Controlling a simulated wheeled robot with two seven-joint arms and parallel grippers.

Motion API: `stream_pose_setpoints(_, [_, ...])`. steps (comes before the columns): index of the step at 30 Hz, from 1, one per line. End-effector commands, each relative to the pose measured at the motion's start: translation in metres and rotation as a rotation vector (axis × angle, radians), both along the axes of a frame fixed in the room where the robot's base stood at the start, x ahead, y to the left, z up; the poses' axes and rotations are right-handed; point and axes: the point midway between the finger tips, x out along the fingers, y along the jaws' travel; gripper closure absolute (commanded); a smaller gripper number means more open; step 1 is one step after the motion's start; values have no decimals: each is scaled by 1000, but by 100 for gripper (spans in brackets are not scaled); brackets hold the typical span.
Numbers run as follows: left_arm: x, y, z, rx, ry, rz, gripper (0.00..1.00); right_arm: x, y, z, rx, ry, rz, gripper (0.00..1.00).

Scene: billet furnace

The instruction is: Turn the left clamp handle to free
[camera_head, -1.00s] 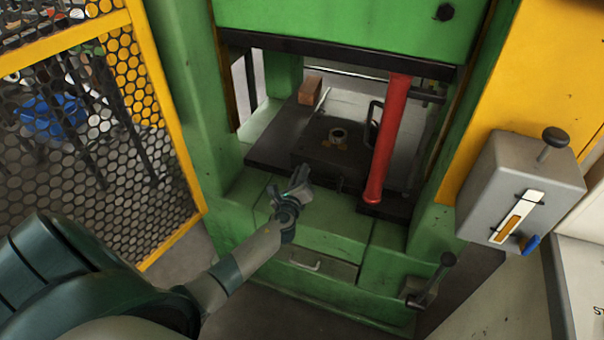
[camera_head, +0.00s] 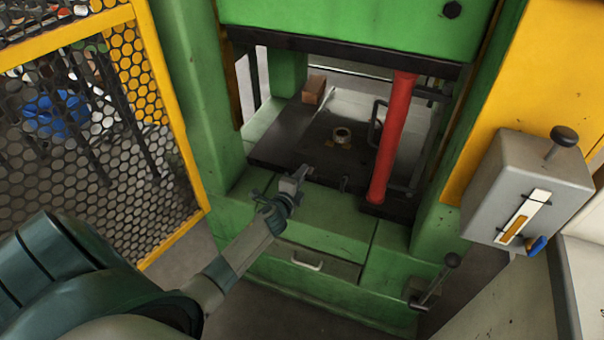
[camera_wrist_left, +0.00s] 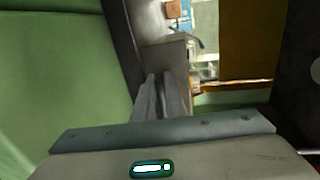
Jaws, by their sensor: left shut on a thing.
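My left gripper (camera_head: 298,178) is at the front edge of the dark die plate (camera_head: 275,150) in the green press. Its two fingers also show close together in the left wrist view (camera_wrist_left: 164,95). They are shut on the left clamp handle, which the fingers mostly hide. A grey block-like part (camera_wrist_left: 168,55) shows just beyond the fingertips in the wrist view. A small dark clamp part (camera_head: 344,183) is at the plate's front edge, to the right of the gripper. My right gripper is not in view.
A red column (camera_head: 392,140) stands at the right of the press opening. A brown block (camera_head: 314,90) and a round ring (camera_head: 341,135) are on the plate. A yellow mesh guard (camera_head: 190,165) is at left. A grey lever box (camera_head: 525,190) is at right.

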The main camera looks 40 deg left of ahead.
Motion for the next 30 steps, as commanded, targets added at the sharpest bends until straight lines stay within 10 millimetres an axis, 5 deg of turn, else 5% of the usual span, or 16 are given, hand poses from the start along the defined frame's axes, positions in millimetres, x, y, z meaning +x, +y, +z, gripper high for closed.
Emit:
stream_pose_setpoints(18, [-1, -6, -5, -59, -8, -7, 100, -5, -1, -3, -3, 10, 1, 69])
stream_pose_setpoints(19, [-1, -6, -5, -59, -8, -7, 82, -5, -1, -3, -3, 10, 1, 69])
stream_pose_setpoints(21, [-1, -6, -5, -59, -9, -7, 71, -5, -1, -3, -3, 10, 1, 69])
stream_pose_setpoints(30, [-1, -3, -2, -55, -12, -4, 71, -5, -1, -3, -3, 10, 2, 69])
